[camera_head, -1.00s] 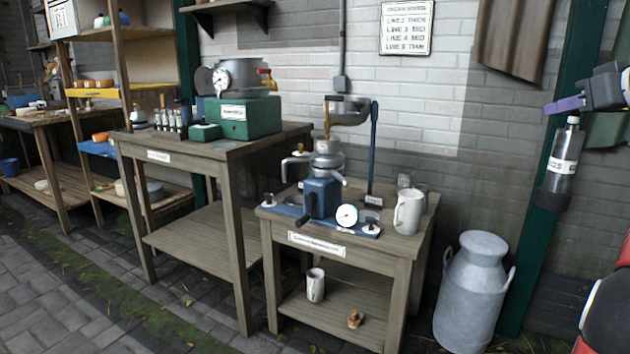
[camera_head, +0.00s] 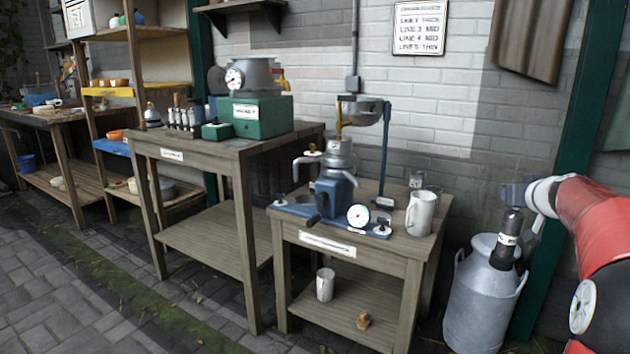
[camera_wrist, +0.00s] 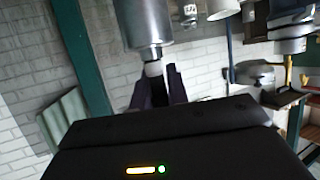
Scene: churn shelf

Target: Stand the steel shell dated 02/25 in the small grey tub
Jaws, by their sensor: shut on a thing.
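My gripper (camera_head: 515,196) is shut on the neck end of a steel shell (camera_head: 508,240), at the right of the head view. The shell hangs slightly tilted, with a white label around it and a dark lower end. Its date is too small to read now. In the wrist view, the shell (camera_wrist: 150,25) is a shiny cylinder at the top, its pale neck between my dark fingers (camera_wrist: 157,82). A small greyish tub (camera_head: 168,188) sits on a low rack shelf at the left; I cannot tell if it is the task's tub.
In the picture, the shell overlaps a milk churn (camera_head: 480,305). The separator table (camera_head: 345,256) holds a blue machine, a gauge and a white jug (camera_head: 420,213). A taller table (camera_head: 200,158) holds a green box scale (camera_head: 262,116) and several small cylinders (camera_head: 182,118). Paving at lower left is clear.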

